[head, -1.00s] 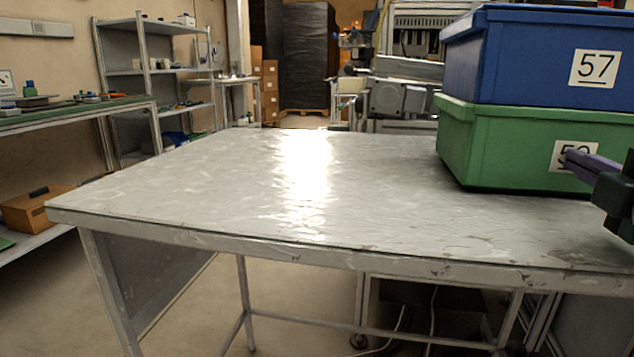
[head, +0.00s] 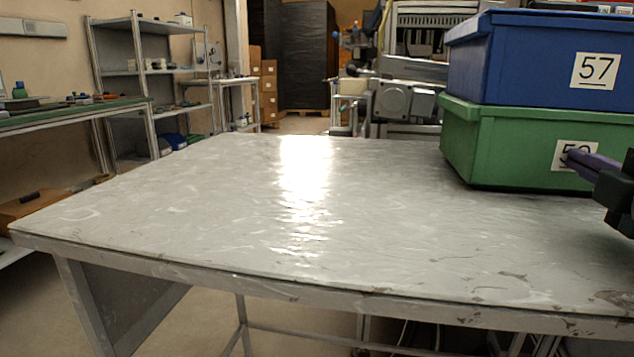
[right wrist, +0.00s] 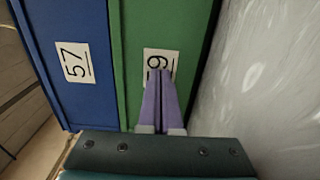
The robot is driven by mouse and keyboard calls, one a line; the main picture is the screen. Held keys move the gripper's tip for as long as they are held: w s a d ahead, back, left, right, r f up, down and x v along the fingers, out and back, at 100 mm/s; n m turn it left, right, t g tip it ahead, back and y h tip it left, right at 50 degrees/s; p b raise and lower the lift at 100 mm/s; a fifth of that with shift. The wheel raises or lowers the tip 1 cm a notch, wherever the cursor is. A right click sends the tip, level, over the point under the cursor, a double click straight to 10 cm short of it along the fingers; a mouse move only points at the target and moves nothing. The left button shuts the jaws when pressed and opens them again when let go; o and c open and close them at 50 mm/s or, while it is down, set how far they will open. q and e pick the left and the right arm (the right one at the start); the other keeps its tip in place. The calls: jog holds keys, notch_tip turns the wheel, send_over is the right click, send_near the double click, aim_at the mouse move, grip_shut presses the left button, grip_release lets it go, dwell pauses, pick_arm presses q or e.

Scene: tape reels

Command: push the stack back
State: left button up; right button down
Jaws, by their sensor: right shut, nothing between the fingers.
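The stack is a blue crate (head: 520,62) with label 57 on top of a green crate (head: 500,145), at the right of the table (head: 250,220). My right gripper has purple fingers, shut and empty. Its tips are at the label on the front of the green crate (right wrist: 125,40), seemingly touching it. The blue crate (right wrist: 68,90) also shows in the right wrist view. My left gripper is not in view.
The table is bare left of and in front of the stack. A machine (head: 405,100) stands behind the table. A shelf unit (head: 140,70) and a green-topped bench (head: 70,118) are at the left.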

jog(key=shift+r, duration=0.15)
jog(key=p+v, duration=0.2)
jog(key=v, duration=0.5)
jog(key=shift+s+p, duration=0.1)
jog(key=shift+p, duration=0.2)
jog(key=s+a+r+m+g+y+p, duration=0.1)
jog(key=s+a+r+m+g+p, duration=0.45)
jog(key=s+p, duration=0.4)
jog(key=s+a+r+m+g+y+p, duration=0.2)
jog(key=s+a+r+m+g+p, duration=0.4)
jog(key=p, duration=0.7)
jog(key=s+a+r+m+g+y+p, duration=0.1)
jog(key=s+a+r+m+g+p, duration=0.2)
jog(key=s+r+p, duration=0.6)
notch_tip(320, 180, up, 33)
jog(key=p, duration=3.6)
jog(key=shift+s+a+n+p, duration=0.2)
jog(key=shift+n+p, duration=0.2)
jog(key=shift+n, duration=0.05)
